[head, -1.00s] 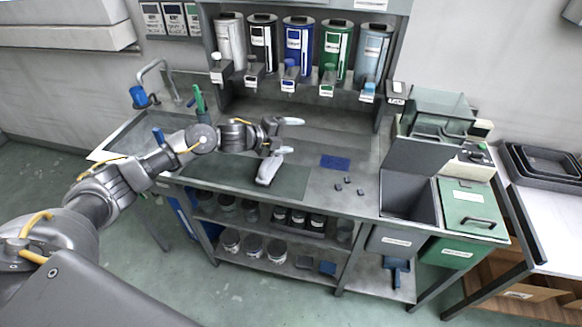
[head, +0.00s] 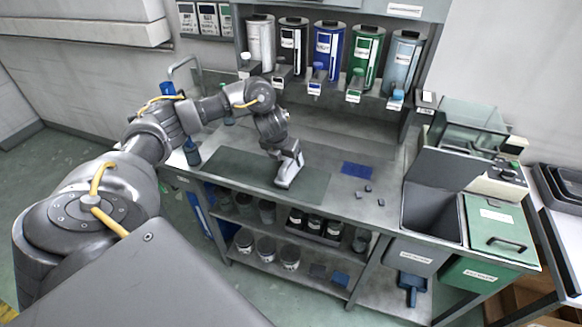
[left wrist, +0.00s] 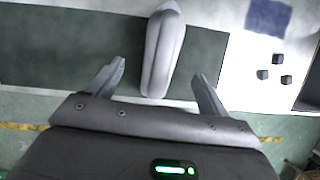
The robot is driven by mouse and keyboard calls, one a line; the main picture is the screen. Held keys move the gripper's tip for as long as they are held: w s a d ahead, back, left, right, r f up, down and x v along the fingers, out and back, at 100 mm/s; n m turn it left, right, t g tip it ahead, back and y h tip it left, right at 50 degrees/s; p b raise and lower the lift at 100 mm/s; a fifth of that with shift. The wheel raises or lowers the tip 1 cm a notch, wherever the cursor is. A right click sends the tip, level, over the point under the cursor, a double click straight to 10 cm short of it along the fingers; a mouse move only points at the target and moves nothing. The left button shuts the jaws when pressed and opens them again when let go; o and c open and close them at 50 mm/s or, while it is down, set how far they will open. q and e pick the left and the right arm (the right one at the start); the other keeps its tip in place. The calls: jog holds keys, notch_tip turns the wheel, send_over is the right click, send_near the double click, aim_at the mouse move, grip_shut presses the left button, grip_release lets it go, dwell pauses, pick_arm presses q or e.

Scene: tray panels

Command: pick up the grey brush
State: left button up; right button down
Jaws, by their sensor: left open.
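The grey brush (head: 286,181) lies on the dark green mat (head: 228,172) near the bench's front edge. In the left wrist view the brush (left wrist: 163,48) is a long, smooth grey shape with a ridge along it. My left gripper (head: 290,158) points down just over the brush and hides part of it in the head view. In the left wrist view its two fingers (left wrist: 160,72) are spread, one on each side of the brush's near end, with gaps on both sides. The jaws are empty. My right gripper is in neither view.
A blue mat (head: 357,170) and several small dark cubes (head: 368,188) lie to the right of the brush. A dark open bin (head: 432,215) stands further right. Dispensers (head: 328,50) line the back. The bench behind the brush is mostly clear.

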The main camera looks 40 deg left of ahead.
aim_at(288, 160)
pick_arm(q)
jog(key=shift+x, duration=0.9)
jog(key=shift+w+f+p, duration=0.2)
jog(key=shift+w+p, duration=0.05)
jog(key=shift+p, duration=0.05)
jog(key=p+x, duration=0.1)
jog(key=x, duration=0.3)
jog(key=shift+w+f, duration=0.2)
jog(key=shift+w, duration=0.1)
jog(key=shift+c, duration=0.2)
jog(key=c, duration=1.1)
jog(key=shift+r, duration=0.1)
